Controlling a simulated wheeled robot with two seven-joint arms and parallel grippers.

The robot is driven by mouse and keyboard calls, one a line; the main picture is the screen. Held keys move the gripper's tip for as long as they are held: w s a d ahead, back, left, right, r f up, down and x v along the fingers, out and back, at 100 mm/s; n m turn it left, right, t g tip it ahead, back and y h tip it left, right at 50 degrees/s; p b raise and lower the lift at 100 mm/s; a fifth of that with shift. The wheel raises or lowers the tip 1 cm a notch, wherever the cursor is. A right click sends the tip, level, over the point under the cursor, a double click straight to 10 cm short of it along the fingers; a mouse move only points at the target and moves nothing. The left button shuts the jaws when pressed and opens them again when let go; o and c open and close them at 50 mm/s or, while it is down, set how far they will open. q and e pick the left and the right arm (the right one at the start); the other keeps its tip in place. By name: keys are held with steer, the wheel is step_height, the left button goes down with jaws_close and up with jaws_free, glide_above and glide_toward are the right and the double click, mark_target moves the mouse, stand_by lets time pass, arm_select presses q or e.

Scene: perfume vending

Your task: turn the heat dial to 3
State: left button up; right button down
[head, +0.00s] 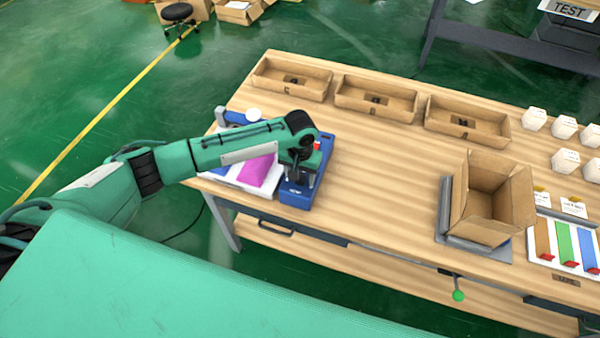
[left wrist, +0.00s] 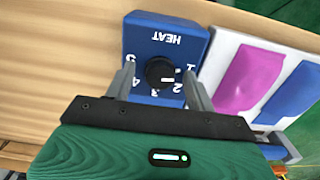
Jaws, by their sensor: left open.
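The blue heat box (left wrist: 150,35) fills the middle of the left wrist view, its HEAT label upside down there. Its round black dial (left wrist: 156,66) has a short white mark pointing right, toward the 1 and 2 side; I cannot tell the exact setting. Printed numbers ring the dial, partly covered by the fingers. My left gripper (left wrist: 160,86) is open, one finger on each side of the dial; contact is not clear. In the head view, my left gripper (head: 299,180) points down over the blue heat box (head: 295,198), hiding the dial. My right gripper is not in view.
A white board with pink and blue pieces (left wrist: 283,75) lies right beside the heat box. On the wooden table (head: 370,180) are several cardboard trays (head: 376,108), an open carton (head: 490,205) and white boxes (head: 564,127). The table middle is clear.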

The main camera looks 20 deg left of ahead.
arm_select(q)
steer(key=c, duration=1)
steer(key=shift+o, duration=0.2)
steer(key=m+p, duration=0.2)
steer(key=m, duration=0.1)
steer(key=shift+r, duration=0.15)
steer(key=m+p, duration=0.1)
steer(key=m, duration=0.3)
steer(key=shift+m+p, duration=0.3)
steer(key=shift+p, duration=0.1)
steer(key=m, duration=0.2)
steer(key=shift+m+p, duration=0.3)
steer(key=m, duration=0.3)
steer(key=shift+w+m, duration=0.1)
steer(key=shift+m, duration=0.2)
steer(key=m, duration=0.5)
steer(key=shift+m, duration=0.4)
